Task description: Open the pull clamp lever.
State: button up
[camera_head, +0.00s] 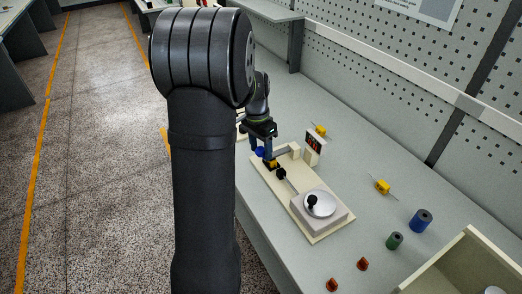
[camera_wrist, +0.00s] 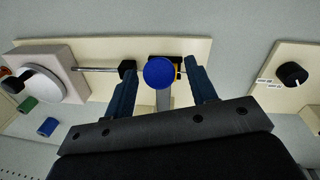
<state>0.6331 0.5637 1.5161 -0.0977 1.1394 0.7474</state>
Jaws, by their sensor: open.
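A blue round knob (camera_wrist: 158,72), which looks like the end of the pull clamp lever, lies between my open fingers in the wrist view. I cannot tell whether either finger touches it. A yellow and black clamp body (camera_wrist: 179,68) shows just behind it. In the head view the blue knob (camera_head: 260,152) is at the far left end of the cream base plate (camera_head: 262,180). My gripper (camera_head: 262,142) points down over that end, open and holding nothing. The lever's shaft is mostly hidden by the knob and my gripper.
A white disc with a black knob (camera_head: 320,204) sits on the plate's near end, with a thin rod towards the clamp. Green (camera_head: 394,241) and blue (camera_head: 420,221) spools, orange pieces (camera_head: 362,264) and an open box (camera_head: 455,262) lie right.

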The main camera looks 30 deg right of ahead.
jog(key=shift+f, duration=0.55)
grip_shut()
